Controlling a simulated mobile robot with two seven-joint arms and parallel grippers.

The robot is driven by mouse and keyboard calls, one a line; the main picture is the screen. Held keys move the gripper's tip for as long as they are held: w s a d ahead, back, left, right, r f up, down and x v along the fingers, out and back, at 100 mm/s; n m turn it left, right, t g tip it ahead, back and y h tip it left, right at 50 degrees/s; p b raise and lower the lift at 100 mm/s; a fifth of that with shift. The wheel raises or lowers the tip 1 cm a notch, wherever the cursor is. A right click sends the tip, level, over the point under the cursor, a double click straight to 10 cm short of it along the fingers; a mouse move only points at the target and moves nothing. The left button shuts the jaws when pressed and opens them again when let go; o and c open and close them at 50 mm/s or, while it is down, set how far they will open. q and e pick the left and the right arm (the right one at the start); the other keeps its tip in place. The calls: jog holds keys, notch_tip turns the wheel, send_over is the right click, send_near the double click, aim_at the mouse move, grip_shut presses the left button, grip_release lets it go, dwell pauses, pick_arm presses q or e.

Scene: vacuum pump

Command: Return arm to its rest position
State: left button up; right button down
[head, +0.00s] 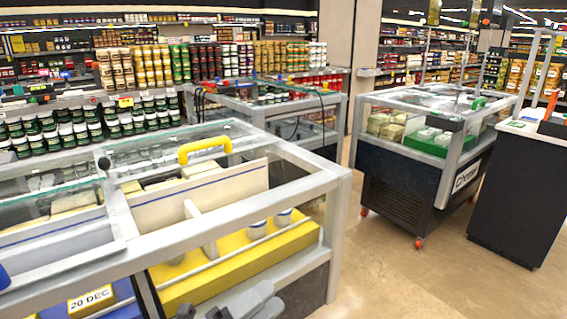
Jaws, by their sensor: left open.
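My left gripper (252,300) shows at the bottom edge of the head view, as grey finger parts in front of the near display case. It is open, and I see nothing held between its fingers. Most of it and the arm behind it are cut off by the frame. My right gripper is not in view. The near display case (330,185) has a light grey frame, glass on top and a yellow handle (205,147).
The near case holds a yellow tray (285,242) with small white cups. A second case (345,100) stands behind it, and a dark wheeled case (400,190) stands to the right beside a dark counter (515,200). Stocked shelves line the back. The tan floor (400,285) is clear at front right.

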pick_arm(q)
jog(key=s+a+f+n+t+y, duration=0.1)
jog(key=a+f+n+t+y, duration=0.1)
jog(key=a+f+n+y, duration=0.55)
jog(key=s+a+f+n+t+y, duration=0.2)
jog(key=f+n+y, duration=0.2)
jog(key=f+n, duration=0.5)
jog(key=s+a+f+n+g+y+b, duration=0.1)
jog(key=s+a+f+n+g+y, duration=0.3)
jog(key=s+a+f+n, duration=0.3)
jog(key=s+f+n+g, duration=0.1)
jog(key=s+f+n, duration=0.2)
jog(key=s+n, duration=0.1)
jog(key=shift+s+a+n+g, duration=0.25)
jog(key=shift+s+n+g, duration=0.15)
jog(key=shift+n, duration=0.15)
jog(key=shift+w, duration=0.1)
